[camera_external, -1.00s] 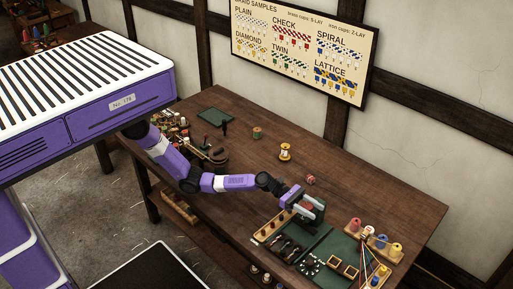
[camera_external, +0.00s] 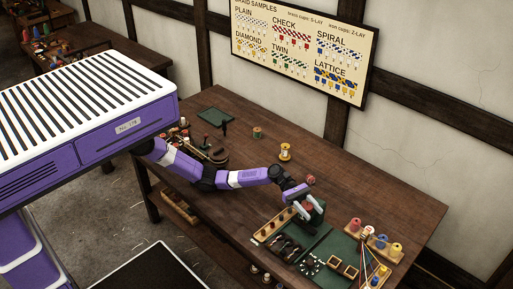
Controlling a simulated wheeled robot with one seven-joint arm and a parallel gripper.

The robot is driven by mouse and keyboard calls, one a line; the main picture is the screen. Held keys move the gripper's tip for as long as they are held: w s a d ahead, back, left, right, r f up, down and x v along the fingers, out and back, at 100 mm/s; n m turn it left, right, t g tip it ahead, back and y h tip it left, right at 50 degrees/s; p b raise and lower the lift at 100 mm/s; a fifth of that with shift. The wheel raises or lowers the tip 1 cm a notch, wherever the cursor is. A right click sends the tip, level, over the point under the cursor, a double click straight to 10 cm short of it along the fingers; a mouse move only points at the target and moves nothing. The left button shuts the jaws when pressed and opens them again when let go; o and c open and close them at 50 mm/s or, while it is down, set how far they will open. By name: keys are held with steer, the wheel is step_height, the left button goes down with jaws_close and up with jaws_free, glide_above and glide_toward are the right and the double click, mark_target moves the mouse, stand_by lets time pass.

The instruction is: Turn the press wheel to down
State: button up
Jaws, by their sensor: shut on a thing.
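The press (camera_external: 319,213) is a small dark green frame at the back edge of the green mat (camera_external: 331,247) on the wooden bench. My gripper (camera_external: 307,206) reaches it from the left and is shut at its top. What it grips appears to be the press wheel, but the wheel is mostly hidden by the fingers and too small to make out. I cannot tell which way the wheel is turned.
A wooden peg rack (camera_external: 272,229) stands just left of the press. Dark coils, small frames and a spool stand (camera_external: 378,242) lie to the front and right. A red ball (camera_external: 311,180) and a yellow spool (camera_external: 285,152) stand behind. The bench middle is clear.

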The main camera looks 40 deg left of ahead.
steer(key=o, duration=1.4)
steer(key=shift+r+t+p, duration=0.15)
steer(key=shift+t+p, duration=0.15)
steer(key=shift+p, duration=0.3)
